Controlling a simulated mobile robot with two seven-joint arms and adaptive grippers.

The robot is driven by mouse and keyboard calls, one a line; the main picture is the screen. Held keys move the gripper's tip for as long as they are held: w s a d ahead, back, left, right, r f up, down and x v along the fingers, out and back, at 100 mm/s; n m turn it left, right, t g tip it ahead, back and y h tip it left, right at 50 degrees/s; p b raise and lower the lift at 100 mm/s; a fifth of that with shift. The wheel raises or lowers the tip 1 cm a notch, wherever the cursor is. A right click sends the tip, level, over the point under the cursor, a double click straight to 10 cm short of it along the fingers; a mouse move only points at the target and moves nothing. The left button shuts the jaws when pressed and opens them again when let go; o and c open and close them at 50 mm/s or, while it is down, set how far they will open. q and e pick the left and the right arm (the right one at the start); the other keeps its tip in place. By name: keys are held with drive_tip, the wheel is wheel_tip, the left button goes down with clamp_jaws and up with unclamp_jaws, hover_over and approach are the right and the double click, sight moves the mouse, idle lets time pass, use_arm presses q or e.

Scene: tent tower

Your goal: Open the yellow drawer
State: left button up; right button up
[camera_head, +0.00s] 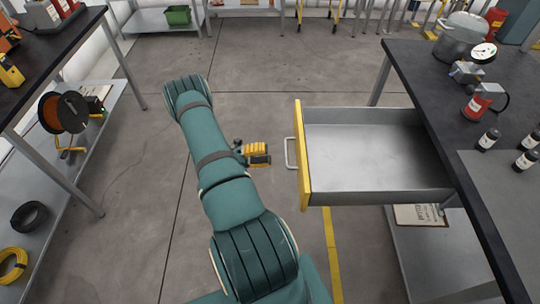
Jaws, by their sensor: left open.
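The yellow drawer (303,180) sticks far out from under the dark table on the right. Its yellow front faces left, and its grey metal inside is empty. A pale bar handle (288,153) is on the front. My left arm rises from the bottom middle, and its elbow and upper links hide part of the floor. My left gripper (262,154), yellow and black, is open just left of the handle, with a small gap between them. Nothing shows between its fingers. My right gripper is out of view.
The dark table (418,72) on the right holds a pot (462,40), a red bottle (478,105) and several small dark bottles. A clipboard (420,214) lies on its lower shelf. Another bench (52,62) with a cable reel (64,113) stands left. The floor between is clear.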

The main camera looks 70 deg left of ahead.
use_arm(q)
drive_tip(key=b+v, duration=0.3)
drive_tip(key=v, duration=0.4)
idle(0.6)
drive_tip(key=shift+s, duration=0.1)
drive_tip(key=shift+s+a, duration=0.1)
drive_tip(key=v, duration=1.1)
drive_tip(key=shift+s+a, duration=0.25)
drive_tip(key=shift+s, duration=0.1)
idle(0.4)
